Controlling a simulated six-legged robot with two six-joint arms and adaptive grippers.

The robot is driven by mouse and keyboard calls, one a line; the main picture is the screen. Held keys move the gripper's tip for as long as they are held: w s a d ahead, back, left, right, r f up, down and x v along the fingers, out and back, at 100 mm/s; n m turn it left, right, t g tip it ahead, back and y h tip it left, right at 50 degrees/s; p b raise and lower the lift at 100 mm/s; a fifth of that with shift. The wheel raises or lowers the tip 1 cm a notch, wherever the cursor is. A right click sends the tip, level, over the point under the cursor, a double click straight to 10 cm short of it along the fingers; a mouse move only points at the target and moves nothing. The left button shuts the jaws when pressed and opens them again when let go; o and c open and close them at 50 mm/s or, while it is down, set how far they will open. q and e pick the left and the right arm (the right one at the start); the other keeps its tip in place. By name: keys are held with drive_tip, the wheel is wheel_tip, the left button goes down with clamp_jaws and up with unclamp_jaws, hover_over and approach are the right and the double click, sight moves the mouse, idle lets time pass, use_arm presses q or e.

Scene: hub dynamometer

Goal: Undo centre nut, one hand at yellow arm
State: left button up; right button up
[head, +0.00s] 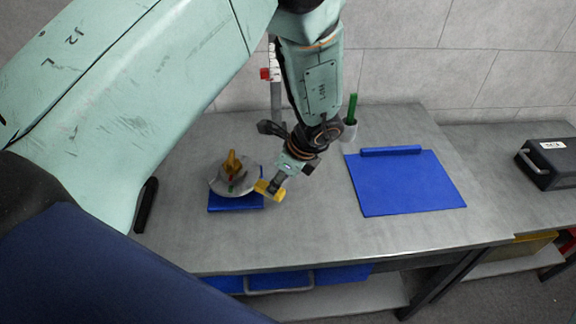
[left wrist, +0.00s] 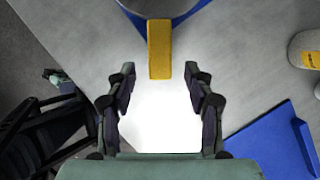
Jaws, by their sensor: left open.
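The hub is a grey round disc (head: 222,184) on a blue base (head: 238,203), on the left part of the bench. A yellow-orange piece (head: 233,162) stands at its middle; I cannot make out the centre nut. The yellow arm (head: 268,190) sticks out from the hub's right side. My left gripper (head: 278,184) is at this arm's outer end. In the left wrist view the yellow arm (left wrist: 159,48) points between the two open fingers, its end near the fingertips, with a gap on both sides. My right gripper is not in view.
A grey cup with a green-handled tool (head: 352,108) stands behind my left wrist. A blue mat (head: 405,190) with a raised blue bar (head: 391,151) lies to the right. A black box (head: 550,160) is at far right. A black item (head: 146,205) lies left. The front middle bench is clear.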

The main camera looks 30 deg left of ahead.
use_arm(q)
drive_tip(key=v, duration=0.8)
drive_tip(key=shift+r, duration=0.2)
drive_tip(key=shift+d, duration=0.15)
